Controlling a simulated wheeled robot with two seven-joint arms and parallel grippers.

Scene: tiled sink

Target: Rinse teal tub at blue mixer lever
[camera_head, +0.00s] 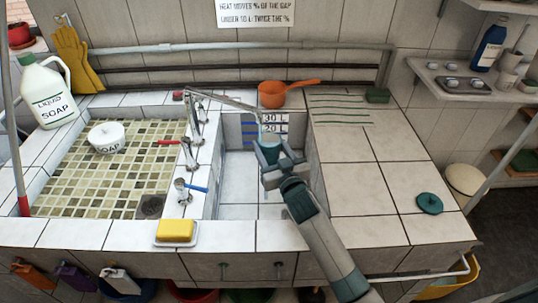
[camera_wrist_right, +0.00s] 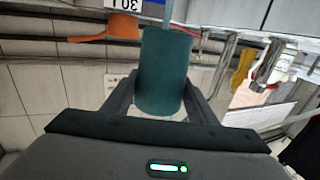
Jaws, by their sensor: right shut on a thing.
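The teal tub (camera_head: 273,158) is in my right gripper (camera_head: 272,163), over the deep white-tiled basin and just below the end of the long spout (camera_head: 225,98). The tub also shows in the right wrist view (camera_wrist_right: 164,72), between the two fingers. A pale bluish strip (camera_wrist_right: 168,14) meets the tub's end there; I cannot tell whether it is water. The blue mixer lever (camera_head: 197,188) sits on the near tap on the divider, pointing right. My left gripper is not in view.
A red-lever tap (camera_head: 168,142) stands farther back on the divider. A yellow sponge (camera_head: 175,230) lies at the front edge. An orange pan (camera_head: 272,94) sits behind the basin. The right counter is mostly clear, with a dark teal lid (camera_head: 429,203).

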